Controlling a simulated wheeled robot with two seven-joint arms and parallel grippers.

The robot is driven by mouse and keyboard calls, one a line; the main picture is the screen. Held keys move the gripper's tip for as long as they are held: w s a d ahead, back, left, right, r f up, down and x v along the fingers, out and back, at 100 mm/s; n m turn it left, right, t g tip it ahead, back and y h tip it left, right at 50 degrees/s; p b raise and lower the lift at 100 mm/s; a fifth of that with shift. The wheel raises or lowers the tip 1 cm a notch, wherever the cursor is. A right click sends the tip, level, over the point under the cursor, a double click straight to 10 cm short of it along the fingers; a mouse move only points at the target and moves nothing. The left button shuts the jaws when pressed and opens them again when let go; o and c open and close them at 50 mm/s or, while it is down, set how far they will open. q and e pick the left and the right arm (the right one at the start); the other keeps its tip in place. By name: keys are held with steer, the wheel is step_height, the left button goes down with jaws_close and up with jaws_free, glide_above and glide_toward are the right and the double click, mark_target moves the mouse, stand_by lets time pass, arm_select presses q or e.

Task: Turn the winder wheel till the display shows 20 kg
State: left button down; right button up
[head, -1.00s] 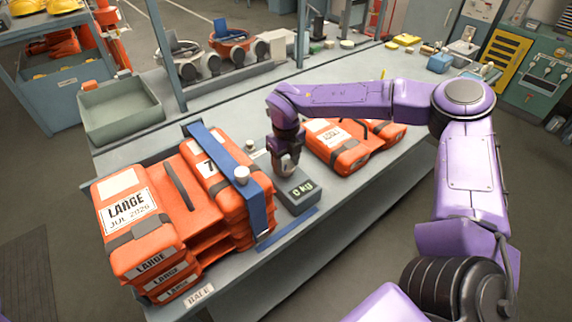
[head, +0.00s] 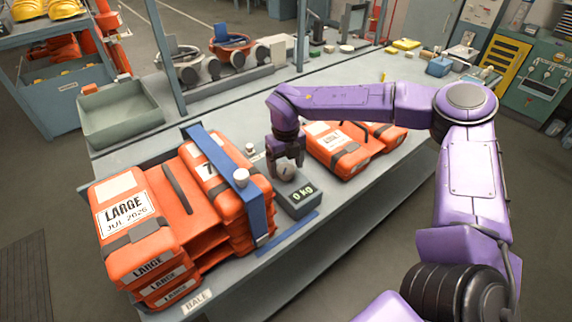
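The winder is a dark grey box (head: 300,204) on the bench, and its display (head: 302,194) reads 0 kg. A small pale round wheel (head: 286,172) shows at the back of the box. My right gripper (head: 287,170) points down at the wheel with its fingers beside it; I cannot tell whether they touch it or how far they are closed. A blue strap (head: 213,150) runs over the stack of orange cases (head: 150,222) left of the box. My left gripper is not in view.
More orange cases (head: 335,150) lie right of the winder, close to my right gripper. A grey-green bin (head: 120,112) stands at the bench's far left. A blue post (head: 165,55) rises behind the stack. A BALE label (head: 197,299) is on the front edge.

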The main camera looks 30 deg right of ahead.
mark_target(286, 168)
step_height(286, 168, up, 10)
steer(key=b, duration=0.2)
steer(key=shift+r, duration=0.25)
steer(key=shift+s+f, duration=0.1)
stand_by(0.5)
